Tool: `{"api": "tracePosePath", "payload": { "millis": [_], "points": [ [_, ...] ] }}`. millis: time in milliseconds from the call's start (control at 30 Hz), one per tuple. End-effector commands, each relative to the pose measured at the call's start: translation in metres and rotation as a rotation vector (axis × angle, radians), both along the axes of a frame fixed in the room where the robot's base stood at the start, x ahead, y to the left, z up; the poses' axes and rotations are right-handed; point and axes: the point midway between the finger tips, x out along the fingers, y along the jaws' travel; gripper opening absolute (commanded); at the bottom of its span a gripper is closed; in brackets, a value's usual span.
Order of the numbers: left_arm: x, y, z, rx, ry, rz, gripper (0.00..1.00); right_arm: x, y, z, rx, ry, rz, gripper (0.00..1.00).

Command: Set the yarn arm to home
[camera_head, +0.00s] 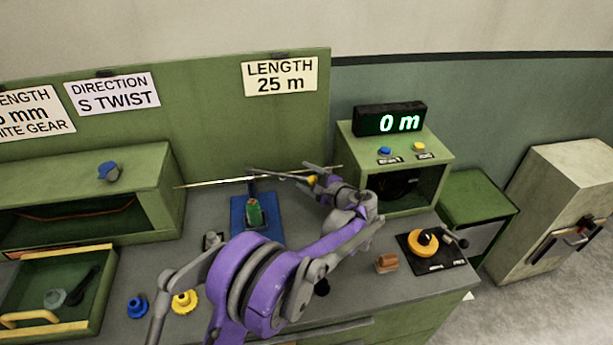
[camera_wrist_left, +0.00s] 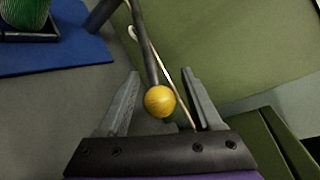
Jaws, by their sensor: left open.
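The yarn arm is a dark rod (camera_wrist_left: 148,55) ending in a yellow ball knob (camera_wrist_left: 159,101) in the left wrist view. The knob also shows in the head view (camera_head: 312,180), above the bench near the green box. My left gripper (camera_wrist_left: 160,73) is open, with one finger on each side of the knob; a visible gap remains on both sides. In the head view the left gripper (camera_head: 322,176) is at the knob, partly hidden by its own wrist. A green spool (camera_head: 254,212) stands on a blue base (camera_head: 238,222) beside the yarn arm's post. My right gripper is not seen.
A thin yarn (camera_head: 215,183) runs past the rod. The green box (camera_head: 440,167) carries a display (camera_head: 390,119) reading 0 m and blue and yellow buttons. An orange knob (camera_head: 423,243) sits front right. A drawer (camera_head: 98,290) with loose parts is at left.

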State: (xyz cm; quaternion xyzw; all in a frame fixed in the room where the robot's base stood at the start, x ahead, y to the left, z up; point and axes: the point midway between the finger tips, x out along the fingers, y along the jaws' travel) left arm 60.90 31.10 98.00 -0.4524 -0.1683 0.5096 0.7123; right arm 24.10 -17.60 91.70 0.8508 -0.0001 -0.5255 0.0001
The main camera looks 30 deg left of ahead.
Motion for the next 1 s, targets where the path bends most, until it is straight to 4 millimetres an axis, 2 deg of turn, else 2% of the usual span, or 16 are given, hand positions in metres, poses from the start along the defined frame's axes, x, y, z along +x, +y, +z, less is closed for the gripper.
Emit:
{"api": "tracePosePath", "payload": {
  "millis": [200,233,500,600,1000],
  "points": [
    [0.0001,0.0003,-0.0004,0.0,0.0,0.0,0.66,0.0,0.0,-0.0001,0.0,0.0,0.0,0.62],
    [0.0001,0.0003,-0.0004,0.0,0.0,0.0,0.62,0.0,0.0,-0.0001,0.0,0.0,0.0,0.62],
    [0.0,0.0002,-0.0002,0.0,0.0,0.0,0.14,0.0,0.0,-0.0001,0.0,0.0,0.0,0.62],
    [0.0,0.0002,-0.0002,0.0,0.0,0.0,0.0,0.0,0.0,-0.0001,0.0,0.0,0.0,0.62],
    [-0.0001,0.0001,-0.0002,0.0,0.0,0.0,0.0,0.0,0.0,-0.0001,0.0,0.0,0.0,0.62]
  ]
}}
